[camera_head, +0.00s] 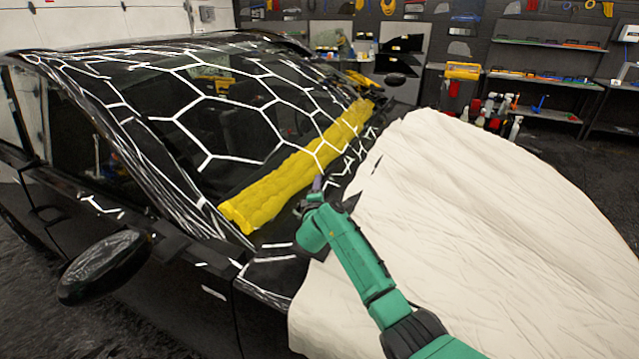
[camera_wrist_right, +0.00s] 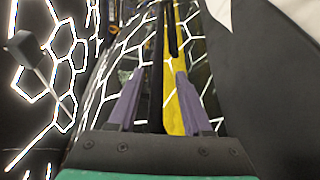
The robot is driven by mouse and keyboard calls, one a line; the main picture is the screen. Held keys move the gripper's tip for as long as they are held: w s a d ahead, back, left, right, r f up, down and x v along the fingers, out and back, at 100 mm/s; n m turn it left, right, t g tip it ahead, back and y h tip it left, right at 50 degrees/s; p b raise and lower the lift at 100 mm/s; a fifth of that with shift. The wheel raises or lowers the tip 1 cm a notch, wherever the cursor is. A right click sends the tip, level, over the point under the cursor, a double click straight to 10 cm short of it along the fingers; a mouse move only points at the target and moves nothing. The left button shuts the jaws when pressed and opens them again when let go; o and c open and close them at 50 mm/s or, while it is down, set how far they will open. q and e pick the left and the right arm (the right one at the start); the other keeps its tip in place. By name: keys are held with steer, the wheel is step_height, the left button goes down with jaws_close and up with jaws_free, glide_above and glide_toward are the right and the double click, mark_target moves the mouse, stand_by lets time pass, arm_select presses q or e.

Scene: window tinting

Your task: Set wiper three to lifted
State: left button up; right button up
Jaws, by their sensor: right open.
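My right gripper (camera_head: 317,184) is over the base of the windshield, by the edge of the yellow roll. In the right wrist view its two purple fingers (camera_wrist_right: 160,75) stand apart, open. A long thin black bar (camera_wrist_right: 156,85), perhaps a wiper arm, shows between the fingers; I cannot tell whether it touches them. A second dark bar (camera_wrist_right: 172,30) shows beyond the fingertips. I cannot make out a separate wiper in the head view, and I cannot tell which wiper is number three. My left gripper is not in view.
A yellow padded roll (camera_head: 290,182) lies along the base of the black car's white-patterned windshield (camera_head: 235,115). A cream cloth (camera_head: 480,210) covers the hood. A side mirror (camera_head: 100,268) sticks out at lower left. Shelves with tools (camera_head: 545,78) stand at the back.

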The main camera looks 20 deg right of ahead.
steer(key=shift+x, duration=1.15)
steer(key=shift+r, duration=0.15)
jaws_close()
steer(key=shift+b, duration=0.3)
